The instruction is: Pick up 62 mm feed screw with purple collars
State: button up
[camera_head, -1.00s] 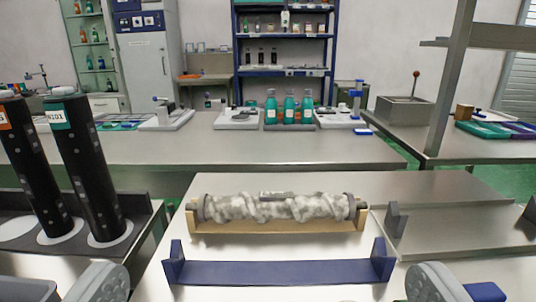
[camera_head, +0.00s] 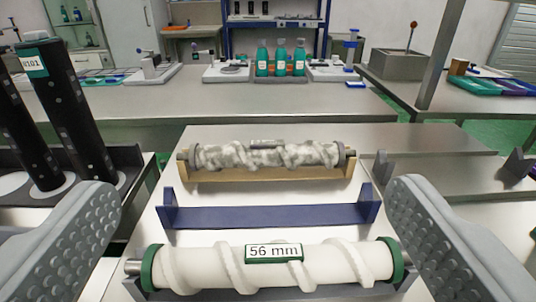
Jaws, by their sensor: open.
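No feed screw with purple collars shows in view. A white feed screw with green collars and a "56 mm" label (camera_head: 205,269) lies across the front of the bench in a dark cradle. Behind it stands an empty blue cradle (camera_head: 270,216). Further back, a mottled grey-white screw with grey end collars (camera_head: 268,156) lies in a tan cradle (camera_head: 265,174); its label is too small to read. My gripper (camera_head: 256,190) is open and empty, its grey padded fingers wide apart at the left and right of the picture, with the 56 mm screw showing between them.
Tall black tubes (camera_head: 68,120) stand in a dark rack at the left. An empty grey cradle (camera_head: 440,175) is at the right. A further bench (camera_head: 230,110) carries teal bottles (camera_head: 281,58) and small instruments. A metal post (camera_head: 445,55) rises at the right.

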jog(key=shift+w, duration=0.15)
jog(key=c, duration=0.4)
jog(key=w+n+g, duration=0.2)
jog(key=w+n, duration=0.1)
jog(key=w, duration=0.2)
jog(key=w+n+g, duration=0.2)
jog(key=w, duration=0.4)
jog(key=w+r+n+g, duration=0.1)
jog(key=w+n+g, duration=0.2)
jog(key=w, duration=0.2)
jog(key=shift+w+d+r+n, duration=0.1)
jog(key=shift+w+d+n, duration=0.2)
jog(key=shift+d, duration=0.1)
jog(key=n+g, duration=0.8)
jog(key=n, duration=0.1)
send_over(268, 146)
jog(key=s, duration=0.3)
jog(key=shift+s+x, duration=0.45)
jog(key=shift+x, duration=1.8)
jog(key=x, duration=1.7)
jog(key=shift+s, duration=0.15)
